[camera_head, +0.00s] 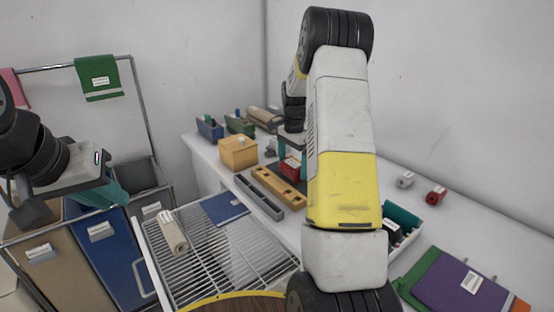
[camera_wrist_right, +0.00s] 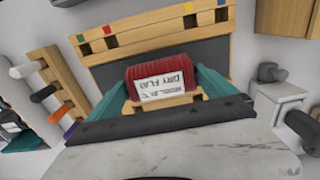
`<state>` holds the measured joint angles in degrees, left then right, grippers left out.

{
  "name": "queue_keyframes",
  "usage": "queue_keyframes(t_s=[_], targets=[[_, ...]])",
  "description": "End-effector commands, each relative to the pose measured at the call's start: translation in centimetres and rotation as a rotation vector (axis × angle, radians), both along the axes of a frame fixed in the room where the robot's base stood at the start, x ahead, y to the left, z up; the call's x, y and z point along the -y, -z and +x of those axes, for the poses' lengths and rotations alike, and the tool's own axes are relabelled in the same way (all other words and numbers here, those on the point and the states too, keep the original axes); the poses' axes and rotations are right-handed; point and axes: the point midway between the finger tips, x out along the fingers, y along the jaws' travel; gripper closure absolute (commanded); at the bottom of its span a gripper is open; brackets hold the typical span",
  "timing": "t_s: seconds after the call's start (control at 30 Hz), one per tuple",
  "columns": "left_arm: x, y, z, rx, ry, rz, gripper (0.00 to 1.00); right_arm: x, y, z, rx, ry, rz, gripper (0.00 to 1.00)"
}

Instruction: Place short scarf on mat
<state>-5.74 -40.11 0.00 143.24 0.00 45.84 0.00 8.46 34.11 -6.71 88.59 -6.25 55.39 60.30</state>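A red ribbed roll (camera_wrist_right: 160,76) with a white tag reading "DRY FLAT" lies between the teal fingers of my right gripper (camera_wrist_right: 163,84). Both fingertips reach its ends; whether they press on it is unclear. It also shows as red cloth (camera_head: 291,166) in the head view, partly hidden by my right arm. A cream roll (camera_head: 173,234) with a tag lies on the wire rack. I cannot tell which one is the short scarf. A flat blue piece (camera_head: 224,208) with a small label, possibly the mat, lies on the rack. My left gripper (camera_head: 116,192) is over the bins at left, its opening unclear.
A wooden box (camera_head: 238,153), a slotted wooden bar (camera_head: 279,187) and a grey bar (camera_head: 259,197) crowd the white counter. Folded purple cloth (camera_head: 463,287) lies at front right. A green cloth (camera_head: 98,78) hangs on a rail. The wire rack (camera_head: 239,262) has free room at its front.

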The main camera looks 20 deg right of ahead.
Motion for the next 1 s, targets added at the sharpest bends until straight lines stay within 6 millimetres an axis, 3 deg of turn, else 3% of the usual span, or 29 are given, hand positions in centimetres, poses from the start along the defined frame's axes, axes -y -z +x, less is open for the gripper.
queue_keyframes(t_s=[0.37,0.8,1.0], targets=[[0.0,0.0,0.0,0.000,0.000,0.000,0.80,0.0,-1.0,0.0,0.001,0.000,-0.001,0.00],[0.0,0.0,0.0,0.000,0.000,0.000,0.80,0.0,-9.7,0.0,0.003,0.000,-0.001,0.00],[0.0,0.0,0.0,0.000,0.000,0.000,0.80,0.0,-12.0,0.0,0.001,0.000,-0.001,0.00]])
